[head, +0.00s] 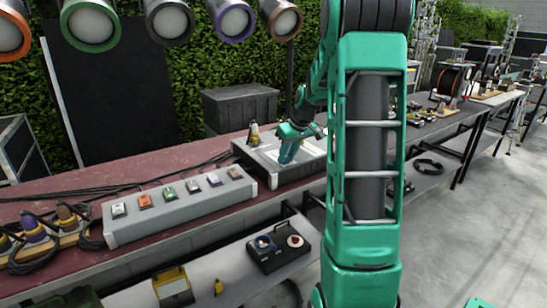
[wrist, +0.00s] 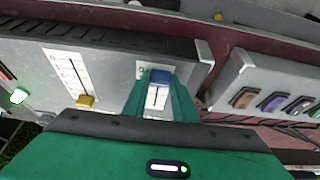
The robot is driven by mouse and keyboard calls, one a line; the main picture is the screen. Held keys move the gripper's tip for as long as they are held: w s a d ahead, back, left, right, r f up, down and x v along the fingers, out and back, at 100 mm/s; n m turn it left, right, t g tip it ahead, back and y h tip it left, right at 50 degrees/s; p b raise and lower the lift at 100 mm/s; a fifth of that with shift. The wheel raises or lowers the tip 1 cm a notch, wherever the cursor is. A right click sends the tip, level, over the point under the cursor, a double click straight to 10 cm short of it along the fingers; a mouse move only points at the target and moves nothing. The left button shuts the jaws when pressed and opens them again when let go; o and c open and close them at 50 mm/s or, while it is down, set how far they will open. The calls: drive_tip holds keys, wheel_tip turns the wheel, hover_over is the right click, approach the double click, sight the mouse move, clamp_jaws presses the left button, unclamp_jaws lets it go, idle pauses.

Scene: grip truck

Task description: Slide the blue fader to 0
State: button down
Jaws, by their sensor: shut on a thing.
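The fader console (head: 265,158) stands on the dark red table, under my gripper (head: 287,150). In the wrist view the blue fader (wrist: 160,76) sits near the upper end of its white scale panel (wrist: 143,68), as that picture shows it. My gripper (wrist: 160,82) has one green finger on each side of the blue fader and is shut on it. Part of the panel and slot is hidden by the fingers, and I cannot read the scale number clearly. In the head view my arm and gripper hide the blue fader.
A yellow fader (wrist: 86,101) sits at the lower end of its own scale, left of the blue one. A grey switch box (head: 180,215) with several coloured switches stands beside the console. Several lamps (head: 90,25) hang above. A black box (head: 278,252) lies on the lower shelf.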

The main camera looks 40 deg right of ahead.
drive_tip(key=shift+s+f, duration=0.1)
drive_tip(key=shift+s, duration=0.1)
drive_tip(key=c, duration=1.9)
unclamp_jaws()
drive_tip(key=o, duration=0.5)
drive_tip(key=shift+s, duration=0.15)
drive_tip(key=shift+c, duration=0.2)
drive_tip(key=shift+r, duration=0.2)
drive_tip(key=v, duration=1)
drive_tip(key=shift+r, duration=0.25)
drive_tip(key=shift+a, duration=0.1)
drive_tip(key=s+a+f+m+g, duration=0.1)
drive_tip(key=s+a+f, duration=0.2)
drive_tip(key=s+a, duration=0.3)
drive_tip(key=s+a+f+m+g, duration=0.2)
drive_tip(key=s+a, duration=0.5)
drive_tip(key=s, duration=0.6)
drive_tip(key=s+a+f+m+g, duration=0.1)
drive_tip(key=s+a+f+m, duration=0.1)
drive_tip(key=s+a, duration=0.5)
drive_tip(key=s+f, duration=0.1)
drive_tip(key=s, duration=0.1)
drive_tip(key=shift+s+f+g+y, duration=0.3)
drive_tip(key=shift+s+y, duration=0.1)
